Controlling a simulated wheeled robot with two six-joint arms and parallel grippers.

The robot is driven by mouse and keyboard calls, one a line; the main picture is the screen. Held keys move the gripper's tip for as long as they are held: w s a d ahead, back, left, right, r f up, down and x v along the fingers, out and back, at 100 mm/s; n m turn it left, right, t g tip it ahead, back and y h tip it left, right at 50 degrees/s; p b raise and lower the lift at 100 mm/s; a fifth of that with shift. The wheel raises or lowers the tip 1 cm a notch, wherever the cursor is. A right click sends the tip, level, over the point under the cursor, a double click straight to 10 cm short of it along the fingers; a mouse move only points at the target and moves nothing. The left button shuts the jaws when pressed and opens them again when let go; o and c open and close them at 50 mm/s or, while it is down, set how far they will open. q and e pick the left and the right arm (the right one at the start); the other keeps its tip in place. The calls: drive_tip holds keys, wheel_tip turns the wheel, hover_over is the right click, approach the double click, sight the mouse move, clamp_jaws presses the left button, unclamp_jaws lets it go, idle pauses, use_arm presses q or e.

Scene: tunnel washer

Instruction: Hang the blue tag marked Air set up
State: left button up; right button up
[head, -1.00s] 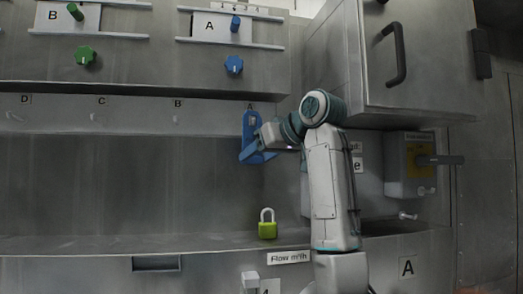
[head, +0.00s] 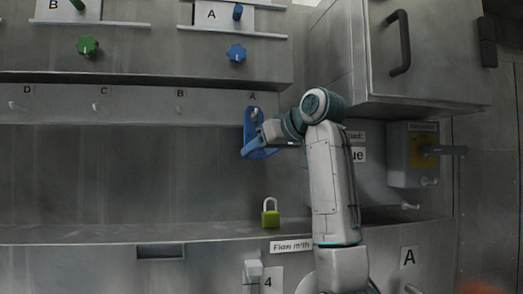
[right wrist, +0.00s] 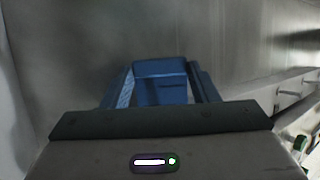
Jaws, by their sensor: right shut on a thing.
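The blue tag (head: 250,118) is upright at the hook rail, just below the small letter A. Its top overlaps the hook there; I cannot tell whether the hook passes through it. My right gripper (head: 257,150) is at the tag's lower part and shut on it. In the right wrist view the blue tag (right wrist: 160,82) stands between the two fingers of my right gripper (right wrist: 160,90). The writing on the tag cannot be read. My left gripper is not in view.
Hooks B (head: 179,108), C (head: 101,106) and D (head: 14,105) on the rail are bare. A green padlock (head: 270,213) stands on the ledge below. A cabinet with a black handle (head: 399,43) juts out at upper right, above a yellow rotary switch (head: 424,153).

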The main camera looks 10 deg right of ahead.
drive_tip(key=o, duration=1)
drive_tip(key=shift+o, duration=0.2)
drive_tip(key=shift+s+d+r+b, duration=0.15)
drive_tip(key=shift+s+d+b, duration=0.15)
drive_tip(key=shift+s+b, duration=0.15)
drive_tip(key=b+v, duration=0.3)
drive_tip(key=v, duration=0.6)
drive_tip(key=shift+s+r, duration=0.2)
drive_tip(key=shift+s, duration=0.1)
drive_tip(key=shift+f, duration=0.1)
